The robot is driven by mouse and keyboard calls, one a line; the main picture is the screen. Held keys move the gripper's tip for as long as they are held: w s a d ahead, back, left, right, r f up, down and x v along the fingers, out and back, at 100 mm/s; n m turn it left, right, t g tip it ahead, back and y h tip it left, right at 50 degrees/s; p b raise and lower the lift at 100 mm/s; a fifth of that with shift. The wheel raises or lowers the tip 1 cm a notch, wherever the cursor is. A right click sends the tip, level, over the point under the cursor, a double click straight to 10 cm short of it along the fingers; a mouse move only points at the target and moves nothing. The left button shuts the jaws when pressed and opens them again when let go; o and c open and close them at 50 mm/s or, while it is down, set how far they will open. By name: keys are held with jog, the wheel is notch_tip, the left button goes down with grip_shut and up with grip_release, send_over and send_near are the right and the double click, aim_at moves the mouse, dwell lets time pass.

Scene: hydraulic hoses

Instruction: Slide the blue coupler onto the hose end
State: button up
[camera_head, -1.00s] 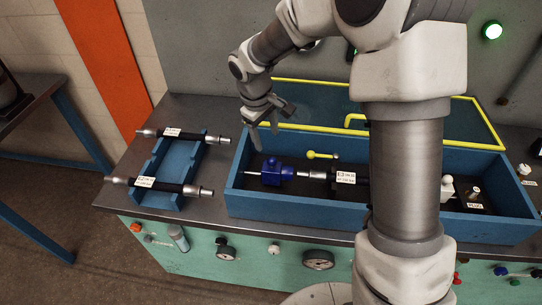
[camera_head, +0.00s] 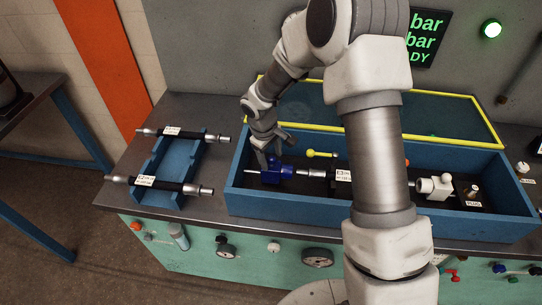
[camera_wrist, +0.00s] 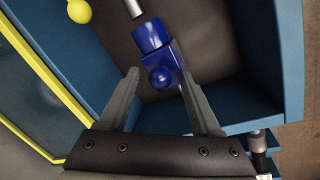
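The blue coupler (camera_head: 272,173) sits at the left end inside the blue box, with a thin rod sticking out on its left. In the wrist view the coupler (camera_wrist: 152,38) shows a round collar and a blocky body with a knob. The silver hose end (camera_head: 313,173) lies just right of the coupler, in line with it; it also shows at the top of the wrist view (camera_wrist: 133,7). A small gap seems to separate them. My gripper (camera_head: 271,158) is at the coupler, fingers open. In the wrist view its fingertips (camera_wrist: 160,78) straddle the coupler's body, with gaps visible.
The blue box (camera_head: 300,206) has walls close around the coupler. A yellow-knobbed lever (camera_head: 320,154) stands behind the hose end. A white fitting (camera_head: 437,188) is on the right. A blue rack (camera_head: 172,172) with two labelled hoses stands on the bench at left.

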grip_shut()
dwell(1.2)
